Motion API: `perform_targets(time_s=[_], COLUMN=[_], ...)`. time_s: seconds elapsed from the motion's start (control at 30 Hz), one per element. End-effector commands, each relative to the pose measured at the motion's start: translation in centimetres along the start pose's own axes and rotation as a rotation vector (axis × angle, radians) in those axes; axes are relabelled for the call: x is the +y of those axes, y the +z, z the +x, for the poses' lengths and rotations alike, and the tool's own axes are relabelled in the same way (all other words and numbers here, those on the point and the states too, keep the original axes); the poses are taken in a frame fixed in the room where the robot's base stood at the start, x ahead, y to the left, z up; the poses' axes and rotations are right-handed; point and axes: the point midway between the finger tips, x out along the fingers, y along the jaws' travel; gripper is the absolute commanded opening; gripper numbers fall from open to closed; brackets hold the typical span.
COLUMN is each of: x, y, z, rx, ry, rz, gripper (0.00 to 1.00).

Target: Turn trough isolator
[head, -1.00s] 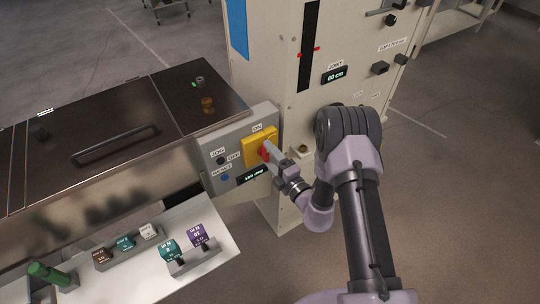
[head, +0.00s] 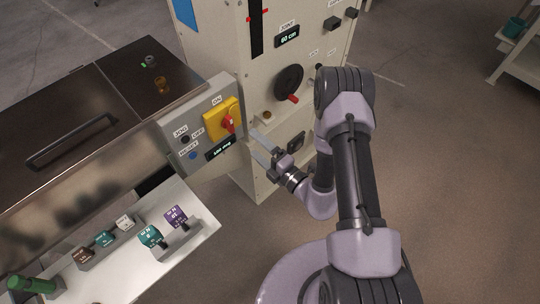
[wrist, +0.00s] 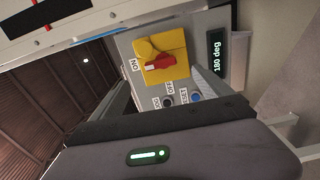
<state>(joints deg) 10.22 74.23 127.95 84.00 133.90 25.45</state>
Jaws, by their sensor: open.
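The trough isolator is a red handle (head: 228,122) on a yellow plate (head: 211,128), set in a grey panel with ON and OFF labels. In the wrist view the red handle (wrist: 160,62) stands across the yellow plate (wrist: 174,41), and the display (wrist: 216,52) beside it reads 180 deg. My gripper (head: 256,147) is open and empty, to the right of the handle and apart from it in the head view. In the wrist view its two fingers reach toward the panel, one on each side below the handle.
A tall cream cabinet (head: 292,100) with a black handwheel (head: 288,82) stands close behind my gripper. A dark-lidded trough (head: 75,125) lies left, with a white shelf (head: 190,240) of labelled blocks below. Open floor lies to the right.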

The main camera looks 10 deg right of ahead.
Motion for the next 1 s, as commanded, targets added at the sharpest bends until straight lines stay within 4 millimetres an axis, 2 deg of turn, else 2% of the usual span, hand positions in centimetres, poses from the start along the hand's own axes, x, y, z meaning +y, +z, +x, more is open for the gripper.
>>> perform_targets(time_s=[0.1,0.2,0.3,0.8,0.87,0.97,1.0], x=[0.0,0.0,0.0,0.3,1.7,7.1,9.8], y=[0.2,0.2,0.0,-0.1,-0.7,-3.9,-6.2], z=[-3.3,-5.2,-6.2,-6.3,-5.7,-4.1,-4.0], rx=[-0.007,-0.005,-0.002,0.012,0.063,0.28,0.408], ry=[-0.002,-0.001,0.0,0.007,0.034,0.136,0.193], rz=[0.005,0.003,0.002,-0.011,-0.057,-0.256,-0.385], gripper=[0.89,0.89,0.89,0.89,0.89,0.89,0.89])
